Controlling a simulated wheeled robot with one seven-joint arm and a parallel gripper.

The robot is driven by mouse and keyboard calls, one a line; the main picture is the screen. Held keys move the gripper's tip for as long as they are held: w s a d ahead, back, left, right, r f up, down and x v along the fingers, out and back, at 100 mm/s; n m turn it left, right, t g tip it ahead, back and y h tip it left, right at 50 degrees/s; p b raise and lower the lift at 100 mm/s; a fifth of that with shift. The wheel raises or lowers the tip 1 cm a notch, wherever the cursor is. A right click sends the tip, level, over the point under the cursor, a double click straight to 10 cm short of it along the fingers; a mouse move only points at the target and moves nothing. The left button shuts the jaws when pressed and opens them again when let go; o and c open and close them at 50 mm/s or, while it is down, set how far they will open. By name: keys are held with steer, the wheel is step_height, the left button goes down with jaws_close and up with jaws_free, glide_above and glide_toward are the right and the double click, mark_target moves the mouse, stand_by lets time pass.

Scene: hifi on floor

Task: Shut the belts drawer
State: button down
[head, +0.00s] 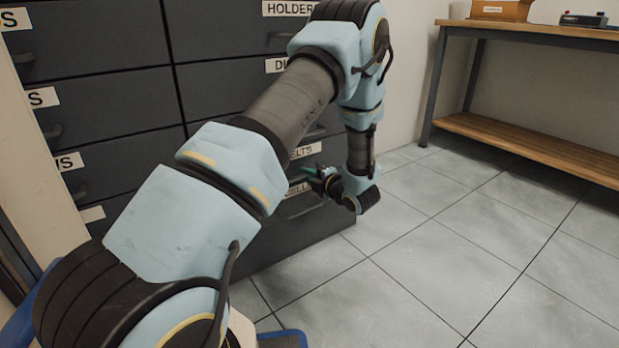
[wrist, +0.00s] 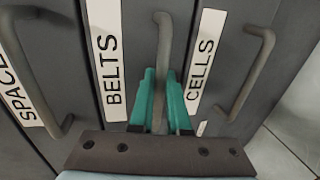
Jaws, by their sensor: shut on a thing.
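The belts drawer (wrist: 138,50) has a dark grey front with a white BELTS label (wrist: 108,60) and a grey bar handle (wrist: 163,45). My gripper (wrist: 165,92) has its teal fingers on either side of this handle and is shut on it. In the head view, the belts drawer's label (head: 305,150) shows low on the cabinet, partly behind my arm, and my gripper (head: 308,172) is at the drawer front there. My arm hides much of that front. I cannot tell how far the drawer stands out from the cabinet.
The cells drawer (wrist: 225,45) lies right beside the belts drawer in the wrist view, with its own handle (wrist: 250,75). The dark cabinet (head: 110,40) has several labelled drawers. A wooden workbench (head: 540,35) stands at the right. The tiled floor (head: 450,230) between is clear.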

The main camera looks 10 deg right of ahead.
steer(key=c, duration=0.9)
jaws_free()
steer(key=shift+w, duration=0.15)
steer(key=shift+p+v, duration=1.75)
steer(key=shift+v, duration=3.65)
